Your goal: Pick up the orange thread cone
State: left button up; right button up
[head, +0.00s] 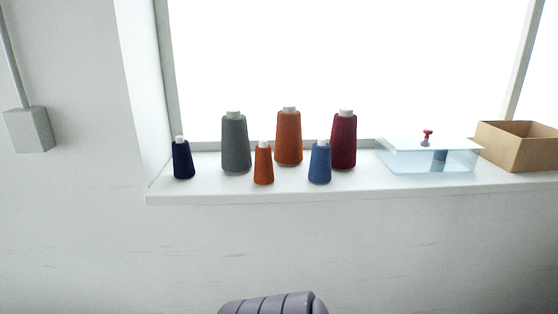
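Two orange thread cones stand upright on the white window sill in the head view. The larger orange cone (289,138) is at the back, between the grey cone and the dark red cone. The smaller orange cone (263,166) stands in front of it and a little to the left, near the sill's front edge. Both have white tips. Neither of my grippers is in view.
The sill (240,192) also holds a navy cone (182,160), a grey cone (236,145), a blue cone (320,164) and a dark red cone (343,141). A clear lidded box (425,160) and an open cardboard box (515,148) stand at right.

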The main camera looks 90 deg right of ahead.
aim_at(263, 173)
jog(key=z, duration=2.45)
